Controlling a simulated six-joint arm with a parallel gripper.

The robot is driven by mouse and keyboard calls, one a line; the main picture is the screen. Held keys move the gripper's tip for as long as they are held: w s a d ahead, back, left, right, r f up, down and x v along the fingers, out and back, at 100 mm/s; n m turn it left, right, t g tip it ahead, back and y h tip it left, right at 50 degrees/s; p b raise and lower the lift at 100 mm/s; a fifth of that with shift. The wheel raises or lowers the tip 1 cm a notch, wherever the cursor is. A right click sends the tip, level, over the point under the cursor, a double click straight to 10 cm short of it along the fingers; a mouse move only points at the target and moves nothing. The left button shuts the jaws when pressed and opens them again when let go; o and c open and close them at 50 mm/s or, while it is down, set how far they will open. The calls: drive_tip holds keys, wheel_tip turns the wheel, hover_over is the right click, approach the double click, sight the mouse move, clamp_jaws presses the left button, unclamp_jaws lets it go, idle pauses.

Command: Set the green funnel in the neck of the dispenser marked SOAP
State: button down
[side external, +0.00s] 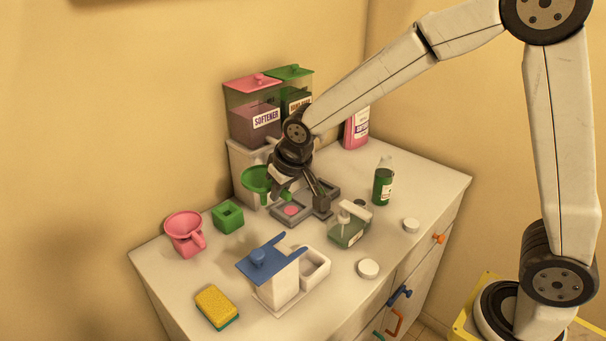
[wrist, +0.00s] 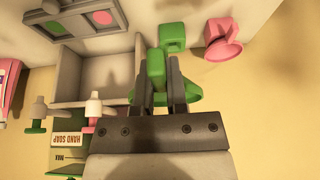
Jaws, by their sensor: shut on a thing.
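The green funnel (side external: 257,181) is held up in front of the white dispenser stand, its bowl to the left of my gripper (side external: 286,189). In the wrist view my gripper (wrist: 159,82) is shut on the funnel's green handle (wrist: 156,66); the jaws hide part of the funnel's bowl (wrist: 190,97). The soap dispenser (side external: 298,97), with a green lid, stands at the back on the stand. My arm partly covers its label in the side view; the label reads HAND SOAP in the wrist view (wrist: 70,141). Its neck is not clearly visible.
The softener dispenser (side external: 255,120), with a pink lid, stands beside it. A pink funnel (side external: 184,232), green square cup (side external: 228,217), sponge (side external: 217,307), blue-topped white stand (side external: 275,275), pump bottle (side external: 348,230) and green bottle (side external: 383,182) are on the counter.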

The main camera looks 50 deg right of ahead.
idle(0.3)
drive_tip(key=s+d+n, duration=0.1)
drive_tip(key=s+d, duration=0.2)
drive_tip(key=d, duration=0.4)
drive_tip(key=s+d+r+n+y, duration=0.1)
drive_tip(key=s+d, duration=0.3)
drive_tip(key=d, duration=0.4)
drive_tip(key=s+d+n, duration=0.2)
drive_tip(key=s+d, duration=0.2)
drive_tip(key=d, duration=0.4)
drive_tip(key=shift+r+n+y, duration=0.3)
drive_tip(key=shift+y, duration=0.1)
drive_tip(key=shift+f, duration=0.25)
wheel_tip(320, 180, down, 9)
idle(1.5)
idle(0.3)
